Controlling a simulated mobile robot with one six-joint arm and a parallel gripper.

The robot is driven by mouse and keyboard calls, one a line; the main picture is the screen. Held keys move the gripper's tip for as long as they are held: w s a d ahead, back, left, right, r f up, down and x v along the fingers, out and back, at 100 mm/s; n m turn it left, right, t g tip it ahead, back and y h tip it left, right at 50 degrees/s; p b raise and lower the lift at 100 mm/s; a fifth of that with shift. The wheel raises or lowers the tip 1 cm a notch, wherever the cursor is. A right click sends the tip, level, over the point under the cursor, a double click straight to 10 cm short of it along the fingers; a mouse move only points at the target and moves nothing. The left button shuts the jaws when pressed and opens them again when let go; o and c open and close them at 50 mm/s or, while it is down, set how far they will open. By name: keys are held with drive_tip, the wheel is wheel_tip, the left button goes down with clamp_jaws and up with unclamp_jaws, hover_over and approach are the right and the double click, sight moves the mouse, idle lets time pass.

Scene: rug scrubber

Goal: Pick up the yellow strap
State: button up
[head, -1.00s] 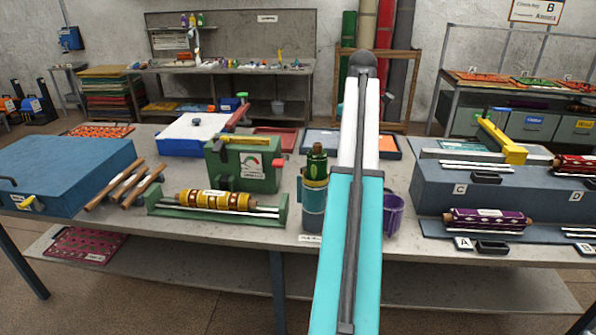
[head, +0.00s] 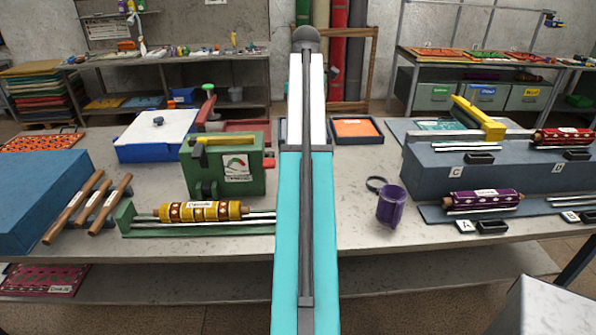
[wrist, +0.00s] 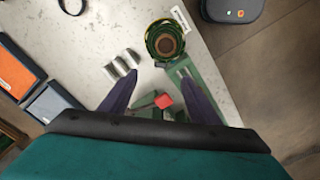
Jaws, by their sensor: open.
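I cannot tell for sure which thing is the yellow strap. A flat yellow strip (head: 228,138) lies along the top of the green gauge box (head: 258,180), left of my arm in the head view. My gripper (wrist: 157,80) shows in the wrist view, with two dark purple fingers spread apart and nothing between the tips. My arm hides the gripper in the head view. A red block (wrist: 163,101) and green parts show between the fingers, lower down.
A yellow patterned roller (head: 200,211) lies on a green stand left of my arm. A blue-grey stepped rack (head: 430,170) fills the right. Three wooden-handled rods (head: 88,207) lie at the left.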

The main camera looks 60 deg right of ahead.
drive_tip(key=shift+w, duration=0.2)
drive_tip(key=shift+s+f+b, duration=0.15)
drive_tip(key=shift+f+b, duration=0.65)
drive_tip(key=shift+f, duration=3.45)
drive_tip(key=shift+a+f, duration=0.1)
drive_tip(key=shift+f, duration=0.05)
drive_tip(key=shift+s+a+f+p, duration=0.1)
drive_tip(key=shift+a+f+p, duration=0.05)
drive_tip(key=shift+f+p, duration=0.95)
drive_tip(key=shift+f, duration=1.35)
drive_tip(key=shift+f, duration=0.1)
clamp_jaws()
